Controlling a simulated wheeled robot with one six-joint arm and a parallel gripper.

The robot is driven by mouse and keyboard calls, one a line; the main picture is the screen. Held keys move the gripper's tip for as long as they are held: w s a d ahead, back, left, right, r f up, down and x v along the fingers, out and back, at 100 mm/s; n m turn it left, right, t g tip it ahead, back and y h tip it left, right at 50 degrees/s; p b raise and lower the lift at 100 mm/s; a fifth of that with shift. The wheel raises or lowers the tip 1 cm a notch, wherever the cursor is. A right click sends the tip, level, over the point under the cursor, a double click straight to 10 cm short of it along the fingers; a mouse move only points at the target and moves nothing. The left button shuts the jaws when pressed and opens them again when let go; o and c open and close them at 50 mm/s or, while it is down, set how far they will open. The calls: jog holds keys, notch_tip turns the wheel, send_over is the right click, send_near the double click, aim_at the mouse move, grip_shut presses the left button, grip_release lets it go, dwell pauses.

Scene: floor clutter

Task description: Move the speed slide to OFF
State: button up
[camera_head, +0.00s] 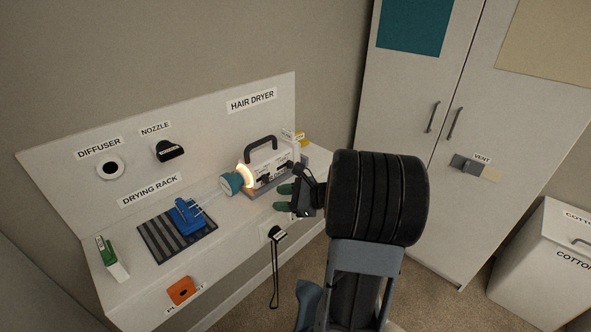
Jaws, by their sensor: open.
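The hair dryer (268,159) is a white box with a dark carrying handle (261,143), standing on the shelf below its label. Its left end glows orange, and a teal round piece (231,184) sits by that end. Small dark controls (264,180) show on its front face. I cannot tell which one is the speed slide, or read its setting. My gripper (283,197) has green fingertips, is open and empty, and is just in front of the dryer. The gripper and arm hide the dryer's lower right front.
A striped drying mat (153,237) bears a blue rack (187,216). A corded plug (276,233) hangs at the shelf front. A tall cabinet (400,110) stands right.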

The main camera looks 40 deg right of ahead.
aim_at(293, 165)
jog(key=d+f+m+t+h, duration=0.1)
jog(key=d+m+t+h, duration=0.7)
jog(key=d, duration=0.7)
jog(key=w, duration=0.4)
jog(key=w+a+m+y, duration=0.1)
jog(key=w, duration=0.3)
jog(key=w+a+g+y+p, duration=0.1)
jog(key=w, duration=0.3)
jog(key=shift+w+a+f+m, duration=0.15)
jog(key=shift+w+a+m, duration=0.1)
jog(key=shift+m, duration=0.05)
grip_shut()
